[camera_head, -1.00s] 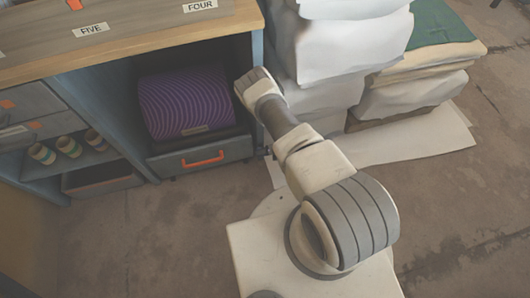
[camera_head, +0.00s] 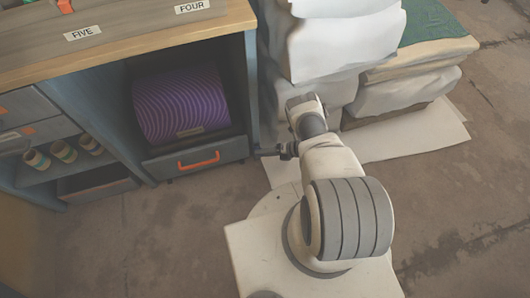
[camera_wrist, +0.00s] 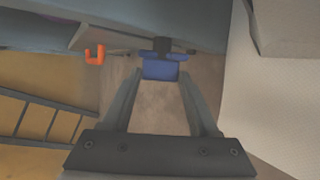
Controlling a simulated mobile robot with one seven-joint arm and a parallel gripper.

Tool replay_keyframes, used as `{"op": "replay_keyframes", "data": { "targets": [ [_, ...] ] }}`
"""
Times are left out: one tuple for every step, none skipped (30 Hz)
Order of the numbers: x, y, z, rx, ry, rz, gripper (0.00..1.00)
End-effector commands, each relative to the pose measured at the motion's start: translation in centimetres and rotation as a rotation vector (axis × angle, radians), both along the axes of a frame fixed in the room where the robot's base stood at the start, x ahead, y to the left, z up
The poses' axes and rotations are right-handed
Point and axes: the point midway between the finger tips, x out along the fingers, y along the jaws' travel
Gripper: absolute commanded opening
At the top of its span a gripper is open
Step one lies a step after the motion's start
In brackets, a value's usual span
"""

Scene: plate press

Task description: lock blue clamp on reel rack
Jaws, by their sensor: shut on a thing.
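The blue clamp (camera_wrist: 160,69) sits at the top middle of the wrist view, between my fingertips, against the lower front of the cabinet. My gripper (camera_wrist: 160,76) is shut on it, one finger on each side. In the head view my gripper (camera_head: 272,152) shows small and dark beside the cabinet's right post, and the clamp cannot be made out there. A purple wavy-patterned reel (camera_head: 181,105) lies in the open bay of the cabinet, above a drawer with an orange handle (camera_head: 199,161). Whether the clamp is locked cannot be told.
White stacked sacks (camera_head: 335,45) stand close to the right of the cabinet, on a pale sheet (camera_head: 415,143). A wooden worktop (camera_head: 120,50) with number labels is above. Small rolls (camera_head: 63,151) sit on a left shelf.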

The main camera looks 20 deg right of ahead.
Motion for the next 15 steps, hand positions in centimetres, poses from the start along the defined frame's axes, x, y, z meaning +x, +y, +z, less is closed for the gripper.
{"op": "replay_keyframes", "data": {
  "targets": [
    [0.06, 0.01, -0.01, 0.004, 0.0, -0.001, 0.04],
    [0.05, 0.01, -0.01, 0.005, -0.001, -0.001, 0.04],
    [0.06, 0.0, -0.01, 0.007, 0.0, -0.001, 0.04],
    [0.05, 0.01, -0.02, 0.008, -0.001, -0.001, 0.04],
    [0.06, 0.01, -0.01, 0.008, -0.001, -0.001, 0.04],
    [0.06, 0.01, -0.01, 0.008, -0.001, -0.001, 0.04],
    [0.06, 0.01, -0.01, 0.008, -0.001, -0.001, 0.04],
    [0.07, 0.02, -0.01, 0.008, -0.001, -0.001, 0.04],
    [0.07, 0.02, -0.01, 0.008, -0.001, -0.001, 0.04],
    [0.08, 0.03, -0.02, 0.008, -0.001, -0.001, 0.04],
    [0.08, 0.03, -0.02, 0.008, -0.001, -0.001, 0.04],
    [0.09, 0.02, -0.02, 0.007, -0.001, -0.002, 0.04],
    [0.09, 0.02, -0.02, 0.007, -0.001, -0.002, 0.04],
    [0.1, 0.03, -0.01, 0.007, -0.001, -0.002, 0.65],
    [0.1, 0.03, -0.01, 0.007, -0.001, -0.002, 0.72]
  ]
}}
